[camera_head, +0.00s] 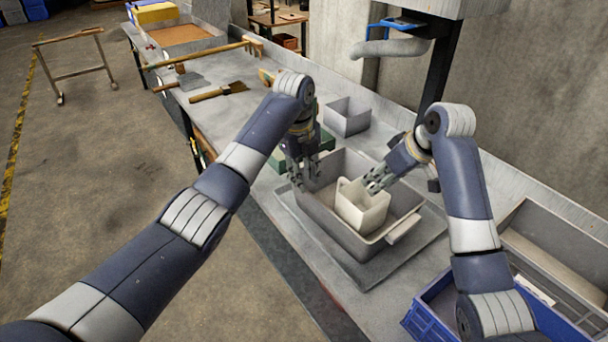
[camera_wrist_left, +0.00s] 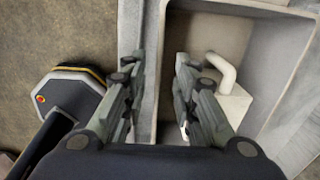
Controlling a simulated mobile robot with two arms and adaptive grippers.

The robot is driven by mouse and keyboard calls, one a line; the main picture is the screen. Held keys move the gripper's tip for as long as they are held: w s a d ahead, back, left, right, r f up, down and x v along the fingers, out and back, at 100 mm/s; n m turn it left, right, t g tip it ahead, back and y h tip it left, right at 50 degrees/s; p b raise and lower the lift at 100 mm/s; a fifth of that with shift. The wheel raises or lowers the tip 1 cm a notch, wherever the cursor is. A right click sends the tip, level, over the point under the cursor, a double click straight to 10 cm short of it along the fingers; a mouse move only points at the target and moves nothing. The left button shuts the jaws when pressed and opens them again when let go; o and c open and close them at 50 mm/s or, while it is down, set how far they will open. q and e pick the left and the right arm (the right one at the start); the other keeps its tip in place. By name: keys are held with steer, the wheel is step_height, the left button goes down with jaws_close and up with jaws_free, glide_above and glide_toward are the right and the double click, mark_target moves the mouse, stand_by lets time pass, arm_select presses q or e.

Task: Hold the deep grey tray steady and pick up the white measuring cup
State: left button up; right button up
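The deep grey tray (camera_head: 330,214) stands on a flat grey plate on the bench. The white measuring cup (camera_head: 362,212) is inside it; its handle and part of its body show in the left wrist view (camera_wrist_left: 225,72). My left gripper (camera_head: 304,176) points down at the tray's left wall. In the left wrist view its fingers (camera_wrist_left: 158,90) are apart, with the wall's rim (camera_wrist_left: 150,65) between them. My right gripper (camera_head: 373,184) is at the cup's upper right rim. Whether its fingers are closed on the rim is unclear.
A small grey open box (camera_head: 347,117) stands behind the tray. A pale flat handle-like piece (camera_head: 403,229) shows at the tray's right rim. A blue crate (camera_head: 425,312) is at the front right. Brushes and a long-handled tool (camera_head: 205,54) lie farther along the bench.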

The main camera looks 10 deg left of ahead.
arm_select(q)
glide_above(310, 217)
steer(key=f, duration=1)
steer(key=shift+a+f, duration=0.2)
steer(key=shift+f, duration=0.15)
jaws_close()
